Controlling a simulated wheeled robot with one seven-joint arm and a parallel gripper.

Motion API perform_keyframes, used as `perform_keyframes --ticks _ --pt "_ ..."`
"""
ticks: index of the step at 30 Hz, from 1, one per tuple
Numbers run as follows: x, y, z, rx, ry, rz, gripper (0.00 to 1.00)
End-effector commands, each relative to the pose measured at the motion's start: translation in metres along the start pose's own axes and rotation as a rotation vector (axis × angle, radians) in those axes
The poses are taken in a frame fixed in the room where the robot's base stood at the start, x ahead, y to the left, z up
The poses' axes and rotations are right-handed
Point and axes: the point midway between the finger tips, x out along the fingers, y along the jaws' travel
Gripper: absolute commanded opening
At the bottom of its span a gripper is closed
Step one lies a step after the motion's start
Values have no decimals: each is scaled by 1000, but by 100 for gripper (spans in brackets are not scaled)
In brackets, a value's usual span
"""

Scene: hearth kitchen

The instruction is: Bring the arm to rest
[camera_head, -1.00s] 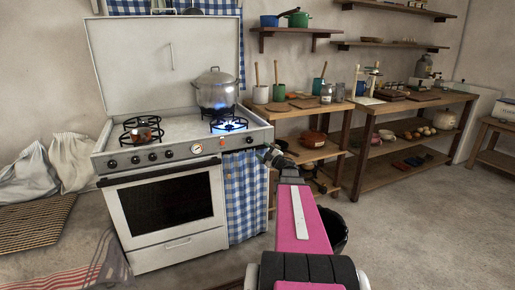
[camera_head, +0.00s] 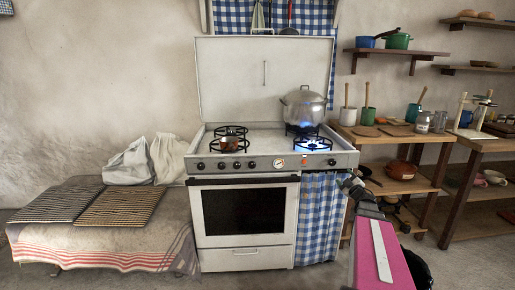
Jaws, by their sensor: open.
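My gripper (camera_head: 350,186) is at the end of my pink arm, low at the right of the picture. It appears in front of the right end of the white stove (camera_head: 244,258), over the edge of the blue checked curtain (camera_head: 318,225). The jaws are open, small and dark in the picture, and I see nothing held in them. How far they are from the stove I cannot tell.
A lidded metal pot (camera_head: 304,106) stands over a blue flame. The front right burner (camera_head: 313,144) also burns, uncovered. A wooden shelf unit (camera_head: 420,142) stands right; a cloth-covered bench (camera_head: 110,245) stands left.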

Motion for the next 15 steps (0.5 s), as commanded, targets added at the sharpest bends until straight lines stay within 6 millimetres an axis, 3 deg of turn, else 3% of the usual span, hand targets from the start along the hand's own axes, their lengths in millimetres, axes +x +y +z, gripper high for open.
perform_keyframes --ticks 8,15 --pt "-8 -47 0 200 -393 58 67" --pt "-46 -118 -7 405 -779 0 67"
